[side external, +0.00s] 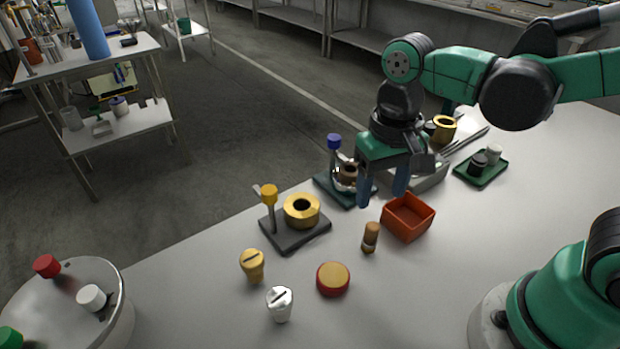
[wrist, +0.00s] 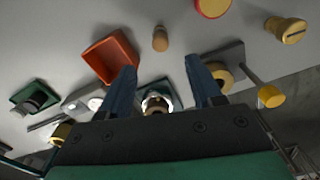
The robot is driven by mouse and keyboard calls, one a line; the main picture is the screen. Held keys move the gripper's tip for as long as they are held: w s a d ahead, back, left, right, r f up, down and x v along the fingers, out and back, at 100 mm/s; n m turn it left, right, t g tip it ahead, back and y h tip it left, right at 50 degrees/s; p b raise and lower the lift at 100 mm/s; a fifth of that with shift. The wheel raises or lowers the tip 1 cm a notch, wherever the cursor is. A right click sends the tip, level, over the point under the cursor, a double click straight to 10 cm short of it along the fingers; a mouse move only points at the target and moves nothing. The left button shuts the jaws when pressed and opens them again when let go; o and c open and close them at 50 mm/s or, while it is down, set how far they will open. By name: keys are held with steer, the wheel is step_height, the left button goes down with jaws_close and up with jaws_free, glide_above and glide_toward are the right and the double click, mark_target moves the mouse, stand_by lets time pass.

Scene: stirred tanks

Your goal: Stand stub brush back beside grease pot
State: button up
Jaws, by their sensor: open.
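A short brown cylinder with a darker banded end, which looks like the stub brush (side external: 371,237), is on the table in front of the red tray. Whether it stands or lies, I cannot tell. It also shows at the top of the wrist view (wrist: 160,38). A low round red tin with a yellow top, possibly the grease pot (side external: 333,279), sits in front and to the left of it, apart from it. The tin is cut by the top edge of the wrist view (wrist: 213,5). My gripper (side external: 381,190) is open and empty, above the table behind the brush.
A red open tray (side external: 409,218) stands right of the brush. A dark plate with a gold ring (side external: 302,210) and post is at left. A blue-capped fixture (side external: 336,165) stands behind. A yellow slotted plug (side external: 252,265) and silver plug (side external: 280,303) stand at front.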

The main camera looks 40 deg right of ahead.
steer(key=w+d+r+n+t, duration=0.2)
steer(key=d+r+n+t, duration=0.1)
steer(key=d+t, duration=0.2)
steer(key=shift+t, duration=1.1)
